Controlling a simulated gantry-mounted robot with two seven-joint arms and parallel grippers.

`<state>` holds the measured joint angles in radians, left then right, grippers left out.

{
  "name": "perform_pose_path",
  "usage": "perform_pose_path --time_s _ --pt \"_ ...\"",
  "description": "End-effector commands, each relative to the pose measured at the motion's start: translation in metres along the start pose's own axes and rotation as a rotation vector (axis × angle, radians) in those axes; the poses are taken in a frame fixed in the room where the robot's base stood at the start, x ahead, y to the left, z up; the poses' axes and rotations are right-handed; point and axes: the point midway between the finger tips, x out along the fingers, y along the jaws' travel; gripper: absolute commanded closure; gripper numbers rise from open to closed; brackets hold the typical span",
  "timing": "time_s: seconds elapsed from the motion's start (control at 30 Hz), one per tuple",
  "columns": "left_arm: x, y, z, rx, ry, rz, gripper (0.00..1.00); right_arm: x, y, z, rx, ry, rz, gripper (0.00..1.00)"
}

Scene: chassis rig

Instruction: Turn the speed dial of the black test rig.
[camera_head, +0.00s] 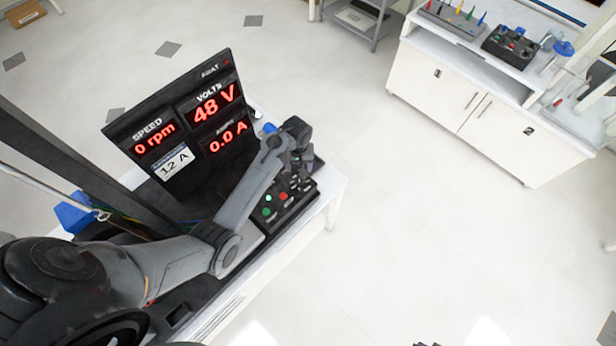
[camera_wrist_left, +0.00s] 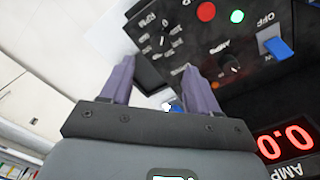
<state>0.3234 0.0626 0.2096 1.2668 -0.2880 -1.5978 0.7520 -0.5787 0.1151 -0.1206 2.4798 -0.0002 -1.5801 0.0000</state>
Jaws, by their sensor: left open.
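The black test rig (camera_head: 200,120) stands on a white bench, its display reading 0 rpm, 48 V and 0.0 A. A card on it reads 12 A. In the left wrist view its control panel (camera_wrist_left: 190,42) carries a dial marked RPM (camera_wrist_left: 163,41), with white marks around it, and a second dial (camera_wrist_left: 231,63). My left gripper (camera_wrist_left: 158,68) is open and empty, its fingers apart near the panel's edge, below the RPM dial in that view. I see no contact with the dial. In the head view my left arm and gripper (camera_head: 298,150) partly cover the panel.
Blue clamps and wires lie left of the rig. A white cabinet (camera_head: 465,105) stands at upper right. The floor between is clear.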

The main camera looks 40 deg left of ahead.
Motion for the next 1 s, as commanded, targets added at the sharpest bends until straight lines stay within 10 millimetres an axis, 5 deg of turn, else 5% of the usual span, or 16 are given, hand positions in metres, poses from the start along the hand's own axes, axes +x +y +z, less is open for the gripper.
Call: perform_pose_path --time_s 0.5,1.0 --pt "0.077 0.000 0.000 0.002 0.000 -0.001 0.39 0.007 0.000 0.003 -0.002 0.000 0.002 1.00" --pt "0.089 -0.001 0.000 0.001 0.002 0.000 0.39 0.008 0.002 0.004 -0.008 -0.002 0.007 1.00"
